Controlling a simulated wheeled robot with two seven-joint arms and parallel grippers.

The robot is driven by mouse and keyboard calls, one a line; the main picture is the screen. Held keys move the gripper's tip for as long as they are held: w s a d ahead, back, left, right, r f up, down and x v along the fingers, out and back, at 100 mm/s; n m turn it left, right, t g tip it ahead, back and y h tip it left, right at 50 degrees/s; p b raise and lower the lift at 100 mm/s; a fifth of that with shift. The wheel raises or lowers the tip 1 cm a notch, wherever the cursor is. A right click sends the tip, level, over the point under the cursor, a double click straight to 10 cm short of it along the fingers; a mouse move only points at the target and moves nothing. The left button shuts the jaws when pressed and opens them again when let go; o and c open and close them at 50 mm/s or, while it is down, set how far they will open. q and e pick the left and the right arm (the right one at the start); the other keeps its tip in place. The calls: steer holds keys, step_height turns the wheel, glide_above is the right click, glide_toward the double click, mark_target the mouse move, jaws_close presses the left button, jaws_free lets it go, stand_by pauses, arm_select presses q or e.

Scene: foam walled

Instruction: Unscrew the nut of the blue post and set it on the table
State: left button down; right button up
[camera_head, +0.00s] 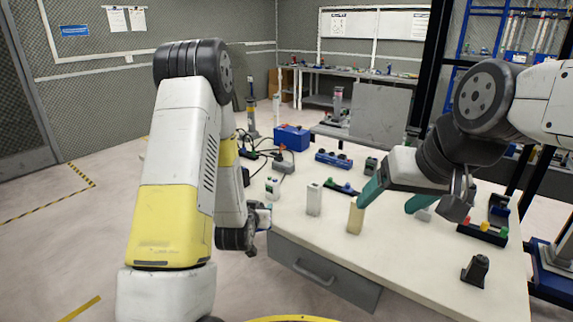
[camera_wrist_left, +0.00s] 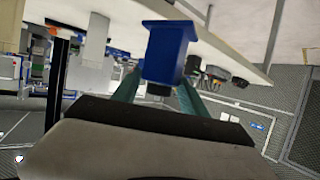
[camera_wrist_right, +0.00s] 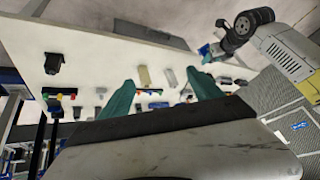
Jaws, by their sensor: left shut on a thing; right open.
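The blue post (camera_wrist_left: 170,52) is between the teal fingers of my left gripper (camera_wrist_left: 158,92) in the left wrist view, its wide flange away from the palm. A dark piece (camera_wrist_left: 158,90) shows at the palm end of the post; I cannot tell whether it is the nut. In the head view my left gripper (camera_head: 262,214) is at the table's left front edge, and only a little blue shows there. My right gripper (camera_head: 392,197) is open and empty above the table. Its spread fingers also show in the right wrist view (camera_wrist_right: 162,90).
A tan block (camera_head: 355,219) and a pale block (camera_head: 314,199) stand on the white table (camera_head: 410,265). A tray with coloured pieces (camera_head: 483,233) and a black block (camera_head: 475,271) are at the right. The front middle of the table is clear.

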steer(key=shift+c, duration=1.3)
steer(key=shift+w, duration=0.15)
steer(key=c, duration=0.3)
steer(key=w+a+f+m+g, duration=0.2)
steer(key=w+a+f+m, duration=0.15)
steer(key=w+m, duration=0.3)
steer(key=w+a+f+m+g, duration=0.2)
steer(key=w+a+f+m, duration=0.15)
steer(key=w+m, duration=0.35)
steer(key=w+a+f+m+g, duration=0.2)
steer(key=w+a+f+m, duration=0.1)
steer(key=w+a+m, duration=0.4)
arm_select(q)
steer(key=s+d+f+m+g+h, duration=0.2)
steer(key=d+m+g+h, duration=0.1)
steer(key=d+m+h, duration=0.5)
steer(key=shift+d, duration=1.65)
arm_select(e)
steer(key=shift+w+a+f+m+h, duration=0.35)
steer(key=shift+w+a+f+m, duration=0.5)
steer(key=shift+f, duration=1.4)
steer(key=shift+w+a+f+m+h, duration=0.55)
steer(key=shift+w+f, duration=0.45)
steer(key=shift+f, duration=1.2)
steer(key=shift+w+a+f+m+h, duration=0.2)
steer(key=shift+w+a+f+m, duration=0.6)
steer(key=shift+f, duration=1.45)
